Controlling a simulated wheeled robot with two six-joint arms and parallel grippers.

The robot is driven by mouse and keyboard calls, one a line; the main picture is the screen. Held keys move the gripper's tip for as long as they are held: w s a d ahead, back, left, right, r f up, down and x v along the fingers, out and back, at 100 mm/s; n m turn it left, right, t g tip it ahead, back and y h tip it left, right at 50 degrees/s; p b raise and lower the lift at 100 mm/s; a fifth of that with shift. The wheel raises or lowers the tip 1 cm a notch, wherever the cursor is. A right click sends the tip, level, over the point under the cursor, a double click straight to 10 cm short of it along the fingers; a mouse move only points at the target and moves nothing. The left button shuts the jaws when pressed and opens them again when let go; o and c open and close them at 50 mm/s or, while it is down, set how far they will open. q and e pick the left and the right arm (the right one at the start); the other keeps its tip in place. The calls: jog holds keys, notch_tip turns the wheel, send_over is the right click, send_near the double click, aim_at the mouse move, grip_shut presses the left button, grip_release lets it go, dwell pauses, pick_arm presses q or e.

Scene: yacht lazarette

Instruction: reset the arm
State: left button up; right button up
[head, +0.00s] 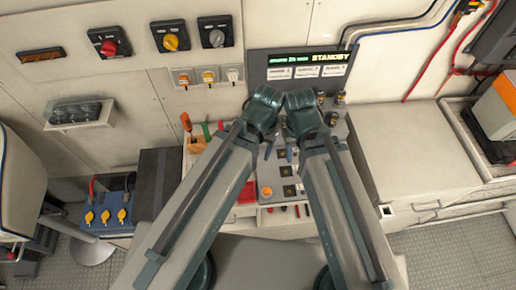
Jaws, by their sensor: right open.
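My two arms reach up the middle of the picture from the bottom edge, and their wrists come close together in front of the panel. My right gripper (290,153) is below its wrist, small in the picture, open and with nothing seen in it. My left gripper (267,151) is mostly hidden by its own wrist, and I cannot tell whether it is open. Both are over the console (268,172) with its buttons.
A display (306,58) reading STANDBY is behind the wrists. Red (109,47), yellow (171,42) and grey (217,38) rotary switches are on the left wall. A blue box (108,216) with yellow knobs is at lower left. The bench top (412,160) at right is clear.

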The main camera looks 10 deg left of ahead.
notch_tip(320, 180, down, 18)
jog(key=b, duration=1.8)
